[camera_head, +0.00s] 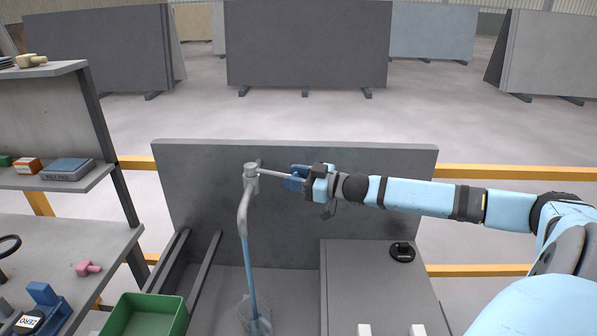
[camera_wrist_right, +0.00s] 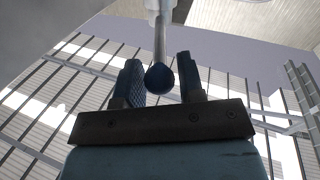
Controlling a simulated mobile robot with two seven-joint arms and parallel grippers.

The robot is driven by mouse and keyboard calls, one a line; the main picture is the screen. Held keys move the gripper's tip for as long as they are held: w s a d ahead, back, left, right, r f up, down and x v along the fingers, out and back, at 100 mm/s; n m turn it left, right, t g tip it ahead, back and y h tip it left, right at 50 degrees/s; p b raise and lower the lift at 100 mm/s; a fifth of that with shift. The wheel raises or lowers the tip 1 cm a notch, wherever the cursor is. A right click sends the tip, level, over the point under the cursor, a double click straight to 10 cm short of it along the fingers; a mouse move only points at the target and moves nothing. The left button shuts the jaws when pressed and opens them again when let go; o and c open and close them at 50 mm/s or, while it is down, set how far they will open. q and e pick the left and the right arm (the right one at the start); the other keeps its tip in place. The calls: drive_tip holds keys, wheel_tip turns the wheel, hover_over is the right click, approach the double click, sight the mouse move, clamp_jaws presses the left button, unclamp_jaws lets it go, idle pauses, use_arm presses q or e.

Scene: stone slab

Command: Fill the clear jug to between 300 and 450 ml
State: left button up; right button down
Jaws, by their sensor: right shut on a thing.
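A grey standpipe tap (camera_head: 243,210) stands before an upright dark slab. Its lever (camera_head: 272,176) points right, roughly level. My right gripper (camera_head: 303,180) is shut on the lever's round blue knob, which shows between the two fingers in the right wrist view (camera_wrist_right: 160,78). A blue stream of water (camera_head: 249,275) runs from the spout down into the clear jug (camera_head: 264,325) at the bottom of the head view. The jug's lower part is cut off by the frame edge, and its level and marks are too small to read. My left gripper is not in view.
The dark slab (camera_head: 370,200) stands close behind the tap and my right arm. A grey block (camera_head: 360,290) stands right of the jug, with a black round item (camera_head: 402,251) on it. A green bin (camera_head: 150,300) and a shelf unit (camera_head: 60,235) are at left.

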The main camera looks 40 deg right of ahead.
drive_tip(key=shift+a, duration=0.1)
drive_tip(key=c, duration=0.8)
unclamp_jaws()
drive_tip(key=shift+o, duration=0.2)
drive_tip(key=shift+v, duration=0.9)
drive_tip(key=p+v, duration=0.2)
drive_tip(key=v, duration=1)
